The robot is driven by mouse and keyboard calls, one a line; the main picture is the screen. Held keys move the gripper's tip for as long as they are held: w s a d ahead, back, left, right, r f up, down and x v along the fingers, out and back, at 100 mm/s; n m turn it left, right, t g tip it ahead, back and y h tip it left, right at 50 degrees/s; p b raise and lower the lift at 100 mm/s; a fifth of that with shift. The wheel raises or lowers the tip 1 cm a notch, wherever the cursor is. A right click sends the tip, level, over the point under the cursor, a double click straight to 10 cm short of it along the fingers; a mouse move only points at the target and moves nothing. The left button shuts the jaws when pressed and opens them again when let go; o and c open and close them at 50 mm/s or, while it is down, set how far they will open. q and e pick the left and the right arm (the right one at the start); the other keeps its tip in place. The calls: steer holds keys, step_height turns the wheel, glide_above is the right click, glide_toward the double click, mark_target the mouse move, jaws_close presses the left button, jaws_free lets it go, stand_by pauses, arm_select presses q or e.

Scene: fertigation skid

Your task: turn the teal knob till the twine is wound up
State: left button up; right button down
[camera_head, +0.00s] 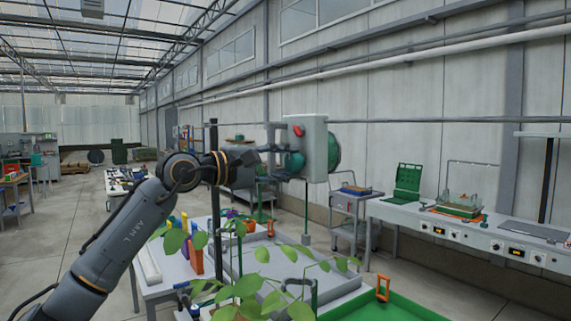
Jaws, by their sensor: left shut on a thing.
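The teal knob (295,161) is on the front of a pale grey box (316,140) mounted at mid-picture. My left arm reaches in from the lower left, and my left gripper (287,157) is at the knob. Its dark fingers are shut on the knob and cover part of it. A red knob (299,131) sits higher on the same box. A green round part (334,152) shows behind the box's right side. I cannot make out the twine. My right gripper is not in view.
A grey tray table (330,283) stands below, with leafy plants (245,285) in front. A dark upright post (214,140) stands close to my left wrist. A workbench (400,212) runs along the right wall. Open floor (395,275) lies between.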

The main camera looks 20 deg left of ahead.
arm_select(q)
steer(key=o, duration=1.1)
steer(key=shift+o, duration=0.2)
steer(key=v, duration=1.2)
